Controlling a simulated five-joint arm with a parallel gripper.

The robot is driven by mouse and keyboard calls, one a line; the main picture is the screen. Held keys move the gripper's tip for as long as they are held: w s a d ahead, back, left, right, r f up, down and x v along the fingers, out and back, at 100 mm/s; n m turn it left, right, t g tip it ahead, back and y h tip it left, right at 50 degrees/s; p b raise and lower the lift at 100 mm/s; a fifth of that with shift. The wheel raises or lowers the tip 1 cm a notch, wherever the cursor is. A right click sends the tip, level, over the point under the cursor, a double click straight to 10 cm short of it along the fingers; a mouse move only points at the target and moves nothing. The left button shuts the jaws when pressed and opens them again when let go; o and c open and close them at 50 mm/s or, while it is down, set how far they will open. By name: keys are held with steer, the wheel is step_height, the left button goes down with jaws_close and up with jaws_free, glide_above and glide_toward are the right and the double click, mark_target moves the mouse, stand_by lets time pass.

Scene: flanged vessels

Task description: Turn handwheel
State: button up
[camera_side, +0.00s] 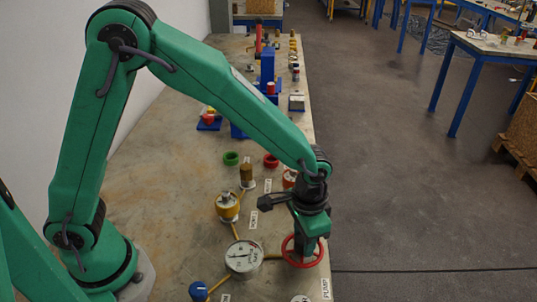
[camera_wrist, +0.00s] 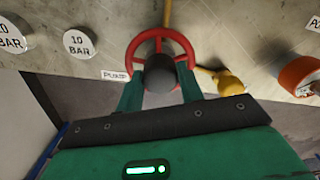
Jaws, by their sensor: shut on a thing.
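The red handwheel (camera_side: 288,251) is near the right front edge of the table in the side view. It also shows at the top middle of the wrist view (camera_wrist: 136,46), with spokes and a dark round hub (camera_wrist: 160,73). My gripper (camera_side: 303,245) points down over the handwheel. In the wrist view its two green fingers (camera_wrist: 160,86) stand on either side of the dark hub, and it is shut on the handwheel. The exact contact of the fingertips is partly hidden behind the hub.
A white dial gauge (camera_side: 243,257) stands left of the handwheel, with a yellow pipe (camera_side: 272,255) between. A yellow vessel (camera_side: 227,207) and a blue knob (camera_side: 198,291) are nearby. A PUMP label (camera_wrist: 115,75) lies beside the wheel. The table edge drops off to the right.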

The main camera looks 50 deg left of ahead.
steer(key=shift+r+m, duration=0.1)
steer(key=shift+m, duration=0.5)
steer(key=o, duration=1)
steer(key=shift+r, duration=3.9)
